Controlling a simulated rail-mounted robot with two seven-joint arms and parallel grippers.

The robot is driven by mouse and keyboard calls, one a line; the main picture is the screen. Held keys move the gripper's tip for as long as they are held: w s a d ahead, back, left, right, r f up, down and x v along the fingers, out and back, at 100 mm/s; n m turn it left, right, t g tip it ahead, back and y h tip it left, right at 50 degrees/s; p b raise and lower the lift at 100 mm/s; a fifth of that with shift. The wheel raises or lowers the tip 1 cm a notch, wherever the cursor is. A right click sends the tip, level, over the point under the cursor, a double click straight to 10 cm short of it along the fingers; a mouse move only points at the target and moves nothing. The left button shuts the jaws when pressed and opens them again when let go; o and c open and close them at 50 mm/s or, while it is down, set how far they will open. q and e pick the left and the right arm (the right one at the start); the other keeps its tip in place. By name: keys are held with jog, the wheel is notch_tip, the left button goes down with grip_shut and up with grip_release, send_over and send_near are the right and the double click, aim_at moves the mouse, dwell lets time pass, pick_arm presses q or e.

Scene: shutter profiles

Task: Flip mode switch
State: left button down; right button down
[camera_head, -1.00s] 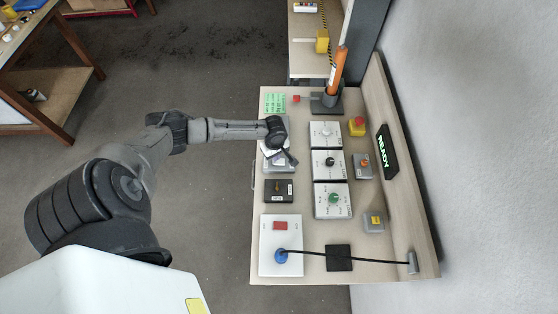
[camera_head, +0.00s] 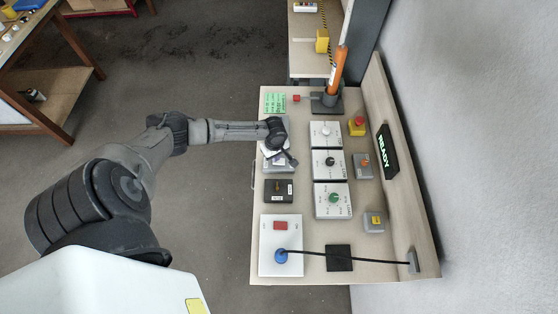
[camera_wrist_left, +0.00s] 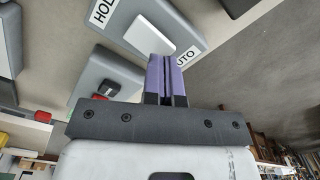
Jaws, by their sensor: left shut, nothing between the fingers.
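The mode switch is a white rocker (camera_wrist_left: 149,36) on a grey box (camera_wrist_left: 192,14) with labels reading "HOL…" and "…UTO", partly cut off or covered. My left gripper (camera_wrist_left: 165,60) is shut and empty, its purple fingertips over the box close to the rocker's edge on the "UTO" side. I cannot tell whether they touch it. In the head view my left gripper (camera_head: 289,160) is above the grey switch box (camera_head: 270,163) at the panel's left edge, partly hiding it. My right gripper is not in view.
The wooden panel (camera_head: 300,112) also carries a black switch box (camera_head: 279,191), several dial boxes, a red emergency button (camera_head: 359,121), a white plate with a blue plug (camera_head: 281,256) and cable, and an orange-handled tool (camera_head: 339,68). A sign (camera_head: 387,152) reads "READY".

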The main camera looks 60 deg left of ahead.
pick_arm(q)
jog(key=shift+f+b, duration=0.4)
jog(key=shift+f, duration=0.6)
dwell(0.3)
jog(key=shift+r, duration=0.1)
jog(key=shift+r+p, duration=0.9)
jog(key=shift+p, duration=0.3)
notch_tip(320, 180, up, 5)
jog(key=p, duration=0.6)
jog(key=shift+r, duration=0.1)
